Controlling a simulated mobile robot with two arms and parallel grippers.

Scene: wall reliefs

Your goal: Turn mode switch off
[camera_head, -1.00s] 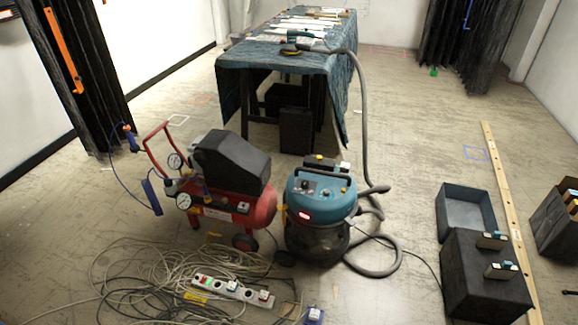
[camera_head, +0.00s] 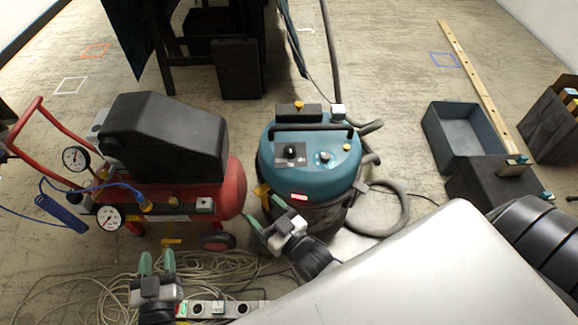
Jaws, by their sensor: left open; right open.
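A teal and black shop vacuum (camera_head: 330,176) stands upright on the floor in the middle of the head view. Its front panel carries a black rotary knob (camera_head: 291,151) and a second, rounder knob (camera_head: 325,157). A lit red label or switch (camera_head: 299,197) sits below them. I cannot tell for certain which is the mode switch. My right gripper (camera_head: 264,213) is open and empty, in front of the vacuum's lower left side and below the panel. My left gripper (camera_head: 157,260) is open and empty, further left and lower, near the power strip (camera_head: 243,308).
A red compressor (camera_head: 237,186) with gauges stands left of the vacuum. Loose cables (camera_head: 85,289) cover the floor at the lower left. The grey hose (camera_head: 399,222) loops right of the vacuum. An open dark box (camera_head: 465,133) lies at right. My arm covers the lower right.

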